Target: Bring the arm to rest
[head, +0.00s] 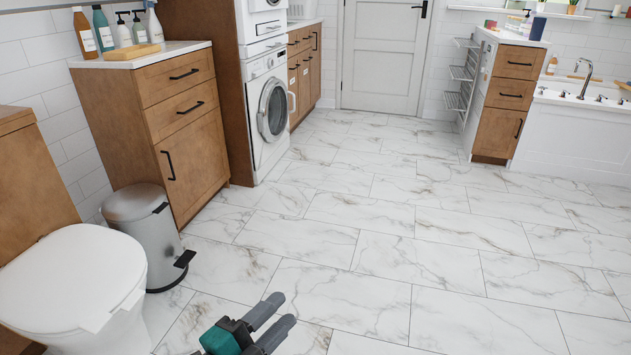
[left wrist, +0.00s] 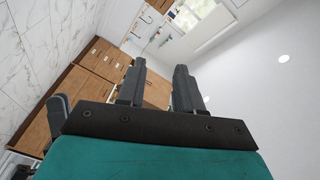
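My left gripper (head: 281,311) shows at the bottom of the head view, above the marble-tiled floor. Its two grey fingers stand apart with nothing between them. In the left wrist view the same gripper (left wrist: 160,80) is open and empty, with a clear gap between the fingers.
A white toilet (head: 75,280) and a metal pedal bin (head: 145,232) stand at the left. Behind them are a wooden cabinet (head: 185,125) and a washing machine (head: 270,108). A closed white door (head: 383,55) is at the back. The tiled floor (head: 400,220) is clear.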

